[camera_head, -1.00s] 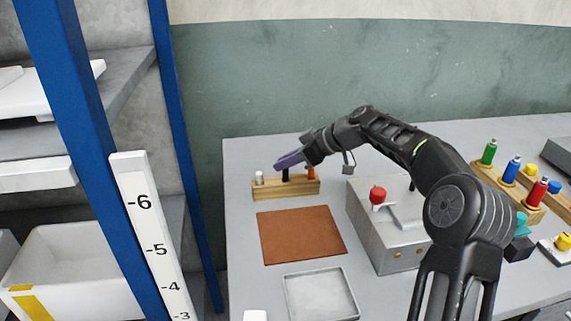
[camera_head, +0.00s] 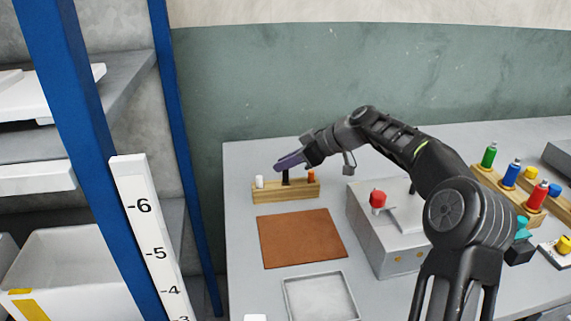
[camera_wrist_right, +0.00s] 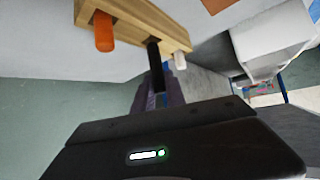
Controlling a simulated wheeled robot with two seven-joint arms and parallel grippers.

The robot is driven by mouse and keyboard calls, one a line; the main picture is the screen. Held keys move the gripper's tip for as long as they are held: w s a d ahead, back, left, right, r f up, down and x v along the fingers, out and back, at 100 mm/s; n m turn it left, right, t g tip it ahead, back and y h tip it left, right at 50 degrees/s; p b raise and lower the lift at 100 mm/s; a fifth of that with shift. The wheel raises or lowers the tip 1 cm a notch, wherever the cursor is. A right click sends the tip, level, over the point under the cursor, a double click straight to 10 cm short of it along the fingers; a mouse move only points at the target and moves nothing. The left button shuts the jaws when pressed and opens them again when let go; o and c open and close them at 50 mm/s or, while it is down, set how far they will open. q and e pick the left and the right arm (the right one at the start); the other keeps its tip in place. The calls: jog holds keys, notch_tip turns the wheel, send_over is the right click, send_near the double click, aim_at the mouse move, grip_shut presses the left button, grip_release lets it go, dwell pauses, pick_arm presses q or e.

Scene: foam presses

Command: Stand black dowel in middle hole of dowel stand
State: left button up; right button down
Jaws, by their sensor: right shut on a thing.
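The wooden dowel stand (camera_head: 270,194) is a long block at the back left of the table. A white dowel (camera_head: 259,182) stands at its left end and an orange dowel (camera_head: 311,176) at its right end. My right gripper (camera_head: 289,161) is above the stand, shut on the black dowel (camera_head: 286,178). The black dowel is upright, and its lower end meets the stand's top between the other two. The right wrist view also shows the black dowel (camera_wrist_right: 155,68) at the middle of the stand (camera_wrist_right: 128,18); how deep it sits I cannot tell. My left gripper is out of view.
A brown mat (camera_head: 300,238) and a grey tray (camera_head: 320,298) lie in front of the stand. A grey press box with a red knob (camera_head: 378,198) stands to the right. Racks with coloured bottles (camera_head: 510,174) are farther right. A blue-post shelf (camera_head: 95,130) is at left.

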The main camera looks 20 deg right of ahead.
aim_at(285, 182)
pick_arm(q)
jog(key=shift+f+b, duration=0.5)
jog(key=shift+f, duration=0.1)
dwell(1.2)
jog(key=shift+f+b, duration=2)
jog(key=shift+b, duration=0.05)
pick_arm(e)
jog(key=shift+f, duration=2)
jog(key=c, duration=1.3)
grip_release()
jog(key=shift+f, duration=0.1)
jog(key=shift+s, duration=0.1)
